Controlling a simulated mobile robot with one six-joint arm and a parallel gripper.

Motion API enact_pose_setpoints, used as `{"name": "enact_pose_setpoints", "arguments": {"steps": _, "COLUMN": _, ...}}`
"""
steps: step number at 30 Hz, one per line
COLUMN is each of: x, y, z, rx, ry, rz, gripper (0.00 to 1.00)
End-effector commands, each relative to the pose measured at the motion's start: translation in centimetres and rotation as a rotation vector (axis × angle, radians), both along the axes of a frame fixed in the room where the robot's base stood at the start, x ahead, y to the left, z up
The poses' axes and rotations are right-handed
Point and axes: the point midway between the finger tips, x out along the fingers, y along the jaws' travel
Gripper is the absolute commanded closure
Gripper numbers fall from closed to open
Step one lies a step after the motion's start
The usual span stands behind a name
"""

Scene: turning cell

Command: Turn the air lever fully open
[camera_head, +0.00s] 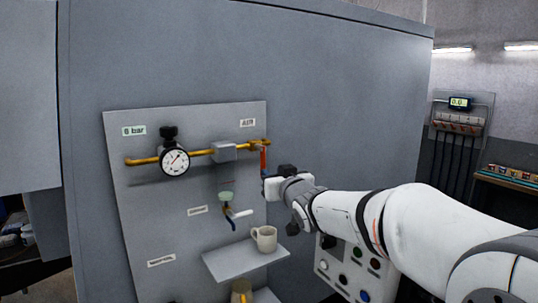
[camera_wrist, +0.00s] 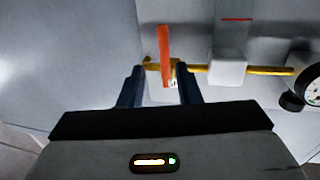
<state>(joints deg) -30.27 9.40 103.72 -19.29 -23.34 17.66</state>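The air lever (camera_head: 263,158) is an orange-red bar under the AIR label (camera_head: 248,122), near the right end of the yellow pipe (camera_head: 201,153). It hangs down, across the pipe, in the head view. In the wrist view, which looks turned over, the lever (camera_wrist: 164,45) points up the picture. My gripper (camera_head: 270,187) is close to the lever's lower end. In the wrist view my gripper (camera_wrist: 160,72) is open, and the lever appears in line with the gap between the two dark fingers. I cannot tell whether they touch it.
A pressure gauge (camera_head: 175,162) and a grey block (camera_head: 223,151) sit along the pipe. A control box with buttons (camera_head: 355,268) stands right of the shelf, beneath my arm.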

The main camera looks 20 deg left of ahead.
Motion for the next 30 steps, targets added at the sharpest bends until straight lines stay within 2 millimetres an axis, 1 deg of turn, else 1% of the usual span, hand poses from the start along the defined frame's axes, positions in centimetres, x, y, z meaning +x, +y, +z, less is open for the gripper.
{"name": "enact_pose_setpoints", "arguments": {"steps": 2, "x": 0.3, "y": 0.9, "z": 0.5, "rx": 0.010, "ry": -0.013, "rz": 0.013, "gripper": 0.69}}
{"name": "enact_pose_setpoints", "arguments": {"steps": 5, "x": 1.1, "y": 1.6, "z": 0.6, "rx": 0.012, "ry": -0.013, "rz": 0.015, "gripper": 0.69}}
{"name": "enact_pose_setpoints", "arguments": {"steps": 12, "x": 4.0, "y": 3.8, "z": 0.6, "rx": 0.011, "ry": -0.012, "rz": 0.013, "gripper": 0.69}}
{"name": "enact_pose_setpoints", "arguments": {"steps": 18, "x": 5.6, "y": 5.0, "z": 0.5, "rx": 0.010, "ry": -0.013, "rz": 0.011, "gripper": 0.69}}
{"name": "enact_pose_setpoints", "arguments": {"steps": 22, "x": 6.0, "y": 5.2, "z": 0.4, "rx": 0.011, "ry": -0.013, "rz": 0.011, "gripper": 0.69}}
{"name": "enact_pose_setpoints", "arguments": {"steps": 29, "x": 6.1, "y": 5.2, "z": 0.4, "rx": 0.011, "ry": -0.013, "rz": 0.010, "gripper": 0.69}}
{"name": "enact_pose_setpoints", "arguments": {"steps": 30, "x": 6.1, "y": 5.2, "z": 0.4, "rx": 0.011, "ry": -0.013, "rz": 0.010, "gripper": 0.71}}
